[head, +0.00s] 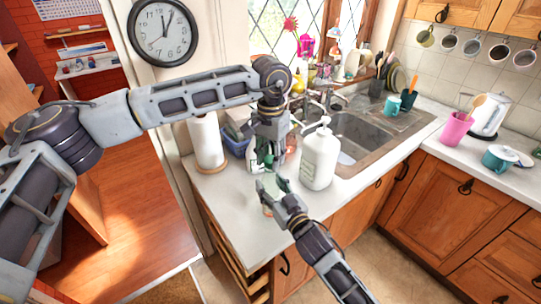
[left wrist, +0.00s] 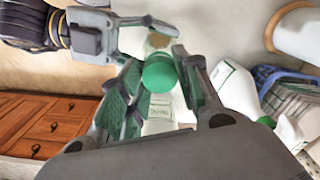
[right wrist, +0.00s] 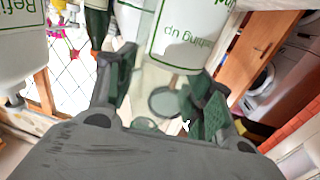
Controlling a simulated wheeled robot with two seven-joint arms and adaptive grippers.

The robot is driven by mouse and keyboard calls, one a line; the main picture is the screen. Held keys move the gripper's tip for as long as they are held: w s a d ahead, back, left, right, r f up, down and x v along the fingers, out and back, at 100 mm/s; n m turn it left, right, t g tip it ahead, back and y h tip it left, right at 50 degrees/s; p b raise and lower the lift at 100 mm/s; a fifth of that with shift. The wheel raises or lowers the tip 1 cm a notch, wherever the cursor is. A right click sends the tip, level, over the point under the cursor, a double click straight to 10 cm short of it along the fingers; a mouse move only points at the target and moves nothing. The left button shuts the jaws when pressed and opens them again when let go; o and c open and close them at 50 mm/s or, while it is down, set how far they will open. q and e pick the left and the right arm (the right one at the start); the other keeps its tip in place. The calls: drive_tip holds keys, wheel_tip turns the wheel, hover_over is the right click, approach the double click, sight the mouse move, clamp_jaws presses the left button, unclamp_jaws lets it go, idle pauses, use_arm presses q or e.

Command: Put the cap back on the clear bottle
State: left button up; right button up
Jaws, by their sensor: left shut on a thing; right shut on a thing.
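The green cap (left wrist: 159,75) is between the fingers of my left gripper (left wrist: 155,95) in the left wrist view. My left gripper is shut on it; in the head view this gripper (head: 266,157) hangs over the near counter, left of the big white pump bottle. My right gripper (head: 272,187) is just below it, nearer the camera, shut on the clear bottle. The see-through bottle (right wrist: 162,82) shows faintly between the fingers in the right wrist view; its lower end (head: 267,209) shows below the right fingers. Cap and bottle appear apart; the bottle's mouth is hard to make out.
The white pump bottle (head: 320,158) stands close right of both grippers. A paper roll (head: 206,141) and a blue basket (head: 235,143) are to the left and behind. The sink (head: 365,135) lies beyond. The counter's front left part (head: 235,205) is clear.

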use_arm(q)
drive_tip(key=shift+f, duration=0.3)
drive_tip(key=shift+m, duration=1.6)
drive_tip(key=o, duration=0.6)
drive_tip(key=shift+r, duration=0.1)
drive_tip(key=shift+r, duration=2.15)
